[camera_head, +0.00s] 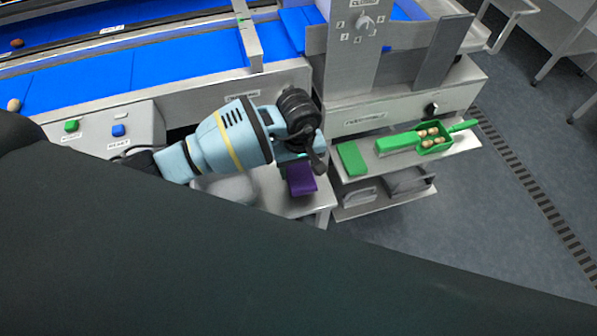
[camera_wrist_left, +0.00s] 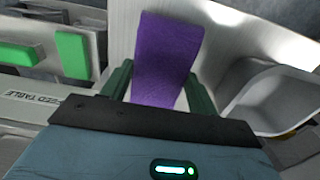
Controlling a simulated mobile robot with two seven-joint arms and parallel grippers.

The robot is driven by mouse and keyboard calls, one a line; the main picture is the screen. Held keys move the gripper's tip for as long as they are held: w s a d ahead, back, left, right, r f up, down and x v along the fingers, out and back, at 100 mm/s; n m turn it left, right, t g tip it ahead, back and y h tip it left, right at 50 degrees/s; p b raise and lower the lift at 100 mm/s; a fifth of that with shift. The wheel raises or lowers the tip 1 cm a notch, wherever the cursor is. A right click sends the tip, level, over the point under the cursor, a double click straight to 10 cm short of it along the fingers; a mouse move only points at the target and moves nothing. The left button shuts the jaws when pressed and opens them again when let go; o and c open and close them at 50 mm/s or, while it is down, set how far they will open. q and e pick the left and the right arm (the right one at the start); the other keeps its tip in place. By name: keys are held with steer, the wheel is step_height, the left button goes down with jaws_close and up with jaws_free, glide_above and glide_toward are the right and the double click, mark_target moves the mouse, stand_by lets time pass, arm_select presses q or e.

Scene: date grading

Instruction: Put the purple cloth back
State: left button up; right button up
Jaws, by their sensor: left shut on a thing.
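The purple cloth (camera_head: 301,181) hangs below my left gripper (camera_head: 296,160) in the head view, over the light side table (camera_head: 272,198). In the left wrist view the cloth (camera_wrist_left: 167,55) lies between the two dark green fingers of the left gripper (camera_wrist_left: 161,88), which is shut on it. The cloth looks flat and folded, and its far end reaches out past the fingertips. Whether it touches the table surface is hard to tell. My right gripper is not in view.
A grey bowl-like container (camera_wrist_left: 270,97) is right of the cloth in the wrist view. The blue conveyor belt (camera_head: 140,68) runs behind my arm.

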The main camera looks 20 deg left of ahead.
mark_target(299, 171)
arm_select(q)
steer(key=shift+f, duration=1.4)
steer(key=shift+f, duration=0.1)
steer(key=shift+f, duration=0.1)
steer(key=o, duration=0.9)
steer(key=shift+o, duration=0.2)
step_height(299, 171, up, 12)
steer(key=shift+r, duration=0.2)
